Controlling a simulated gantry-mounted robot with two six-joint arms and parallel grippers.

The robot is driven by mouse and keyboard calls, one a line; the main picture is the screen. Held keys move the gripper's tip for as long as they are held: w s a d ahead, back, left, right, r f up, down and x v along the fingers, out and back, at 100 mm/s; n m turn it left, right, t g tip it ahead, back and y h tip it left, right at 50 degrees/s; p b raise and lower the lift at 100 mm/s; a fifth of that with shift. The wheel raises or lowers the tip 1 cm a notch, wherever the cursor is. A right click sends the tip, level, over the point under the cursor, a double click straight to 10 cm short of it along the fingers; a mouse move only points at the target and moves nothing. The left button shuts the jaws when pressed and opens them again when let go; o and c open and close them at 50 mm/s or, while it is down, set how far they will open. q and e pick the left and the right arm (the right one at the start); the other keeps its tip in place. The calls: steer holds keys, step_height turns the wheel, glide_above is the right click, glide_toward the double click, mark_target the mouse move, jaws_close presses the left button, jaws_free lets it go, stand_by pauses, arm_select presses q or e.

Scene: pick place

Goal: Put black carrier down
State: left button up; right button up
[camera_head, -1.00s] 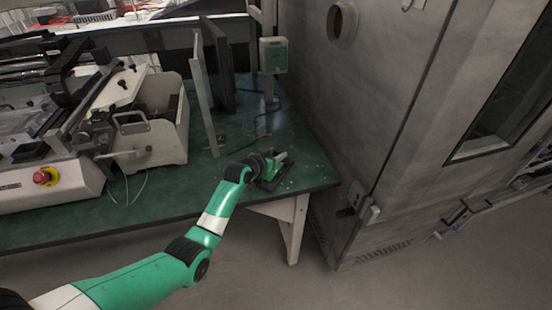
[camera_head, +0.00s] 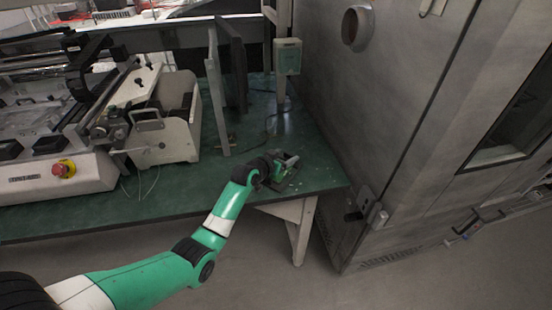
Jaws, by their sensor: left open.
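My left gripper (camera_head: 288,162) is open above the right end of the green table (camera_head: 318,172), near its front edge. A small dark flat piece, apparently the black carrier (camera_head: 286,185), lies on the table top just below and beside the fingers. The gripper and wrist cover part of it, and I cannot tell whether the fingers touch it. My right gripper is not in view.
A white benchtop machine (camera_head: 165,140) with a red knob (camera_head: 64,168) fills the table's left side. Upright dark panels (camera_head: 237,65) and a small grey-green box (camera_head: 288,57) stand behind the gripper. A large metal cabinet (camera_head: 385,120) is close at right.

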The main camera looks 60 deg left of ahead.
arm_select(q)
steer(key=p+v, duration=0.5)
steer(key=v, duration=0.5)
steer(key=shift+s+r, duration=0.15)
steer(key=shift+s, duration=0.05)
steer(key=shift+s+d, duration=0.15)
steer(key=w+d+r+m+t+h, duration=0.1)
steer(key=w+d+r+t, duration=0.2)
steer(key=d+r, duration=0.5)
steer(key=w+d+r+m+t+h, duration=0.1)
steer(key=w+d+r+m+t, duration=0.15)
steer(key=r, duration=0.95)
steer(key=w+d+r+m+t, duration=0.1)
steer(key=w+d+r+t, duration=0.25)
steer(key=d+r, duration=0.45)
steer(key=s+d+r+t+h, duration=0.2)
steer(key=s+d+r, duration=0.2)
steer(key=r, duration=0.4)
steer(key=s+d+r+m+t+h, duration=0.1)
steer(key=s+d+r+t+h, duration=0.1)
steer(key=s+d+r, duration=0.2)
steer(key=s+d+r+m+t+h, duration=0.1)
steer(key=s+d+r+t+h, duration=0.2)
steer(key=d+r, duration=0.4)
step_height(320, 180, up, 5)
steer(key=shift+s+d+r, duration=0.15)
steer(key=shift+s, duration=0.4)
